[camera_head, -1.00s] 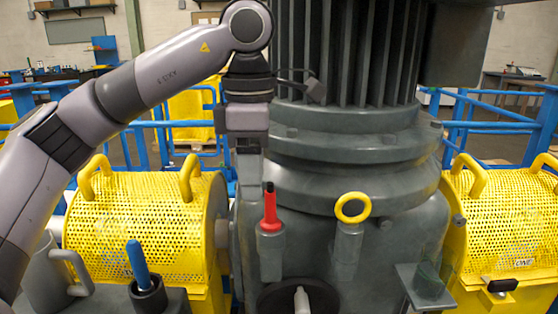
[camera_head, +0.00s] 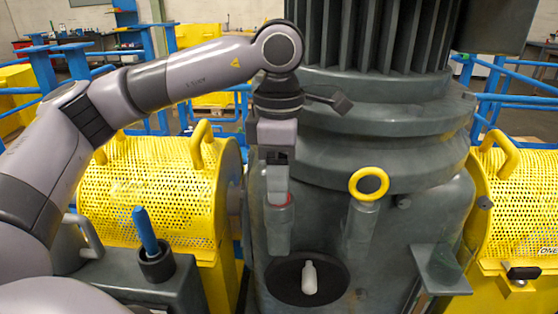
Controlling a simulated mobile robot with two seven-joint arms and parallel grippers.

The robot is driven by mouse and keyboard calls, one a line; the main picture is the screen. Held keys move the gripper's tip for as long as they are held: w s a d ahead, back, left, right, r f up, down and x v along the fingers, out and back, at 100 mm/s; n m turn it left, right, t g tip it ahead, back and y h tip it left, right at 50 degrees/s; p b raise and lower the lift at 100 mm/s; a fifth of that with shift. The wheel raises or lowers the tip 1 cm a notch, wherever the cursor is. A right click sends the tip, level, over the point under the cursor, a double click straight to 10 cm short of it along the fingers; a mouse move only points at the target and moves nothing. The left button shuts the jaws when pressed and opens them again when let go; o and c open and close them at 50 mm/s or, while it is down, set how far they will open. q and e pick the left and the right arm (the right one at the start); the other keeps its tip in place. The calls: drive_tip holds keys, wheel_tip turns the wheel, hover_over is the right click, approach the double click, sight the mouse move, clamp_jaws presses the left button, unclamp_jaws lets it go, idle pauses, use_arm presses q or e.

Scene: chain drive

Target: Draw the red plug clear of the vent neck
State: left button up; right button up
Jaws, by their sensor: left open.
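The red plug (camera_head: 288,199) sits at the top of the grey vent neck (camera_head: 278,233) on the front of the gear housing. Only a little red shows at the rim of the neck; my left gripper hides the rest. My left gripper (camera_head: 277,190) points straight down over the plug, its fingers at the plug's height. It is open, and the gap between the fingers cannot be seen. My right gripper is not in view.
A yellow ring handle (camera_head: 369,184) stands on another neck just right of the vent neck. Perforated yellow guards (camera_head: 150,190) flank the housing (camera_head: 400,240). A blue-handled tool (camera_head: 145,230) stands in a dark holder at lower left. A pale knob (camera_head: 309,278) sits below the vent neck.

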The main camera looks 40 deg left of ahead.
use_arm(q)
clamp_jaws()
drive_tip(key=shift+r+p, duration=2.15)
drive_tip(key=shift+r, duration=2.35)
